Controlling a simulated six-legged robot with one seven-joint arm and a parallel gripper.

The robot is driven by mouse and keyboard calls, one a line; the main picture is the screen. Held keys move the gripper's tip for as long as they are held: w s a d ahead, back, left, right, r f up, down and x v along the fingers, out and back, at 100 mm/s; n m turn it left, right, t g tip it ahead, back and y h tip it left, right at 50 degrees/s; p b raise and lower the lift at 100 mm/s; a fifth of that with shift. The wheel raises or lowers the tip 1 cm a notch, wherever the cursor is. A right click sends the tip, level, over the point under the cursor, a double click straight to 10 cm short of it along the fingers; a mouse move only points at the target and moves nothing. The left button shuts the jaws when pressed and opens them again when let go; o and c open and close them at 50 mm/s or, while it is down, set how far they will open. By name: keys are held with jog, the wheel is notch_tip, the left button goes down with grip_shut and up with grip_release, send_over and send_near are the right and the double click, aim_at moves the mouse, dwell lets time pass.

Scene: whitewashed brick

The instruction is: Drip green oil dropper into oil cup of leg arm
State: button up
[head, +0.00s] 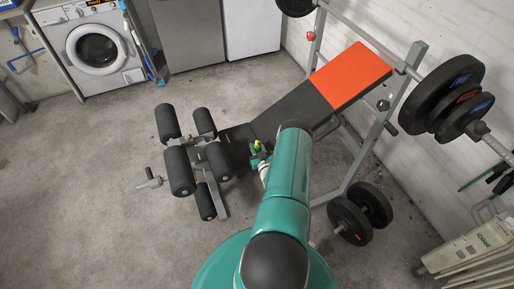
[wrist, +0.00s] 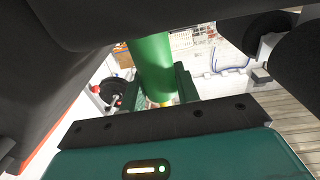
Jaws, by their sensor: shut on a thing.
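The green oil dropper (wrist: 152,60) stands between the dark green fingers of my gripper (wrist: 158,88) in the wrist view, with a yellow part at its lower end. My gripper is shut on it. In the head view my gripper (head: 260,160) is small and partly hidden by my teal arm, beside the middle of the bench. A green and yellow bit of the dropper (head: 257,146) shows there. The leg arm (head: 219,200) with several black foam rollers (head: 180,171) is just left of my gripper. I cannot make out the oil cup in either view.
The weight bench (head: 290,107) has a black and orange pad. Its rack holds black plates (head: 446,92); more plates (head: 350,220) sit low at right. Large dark shapes crowd the wrist view close to my gripper. Concrete floor (head: 90,180) at left is clear.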

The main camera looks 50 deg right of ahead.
jog(key=shift+f, duration=0.2)
jog(key=o, duration=1)
jog(key=shift+c, duration=0.2)
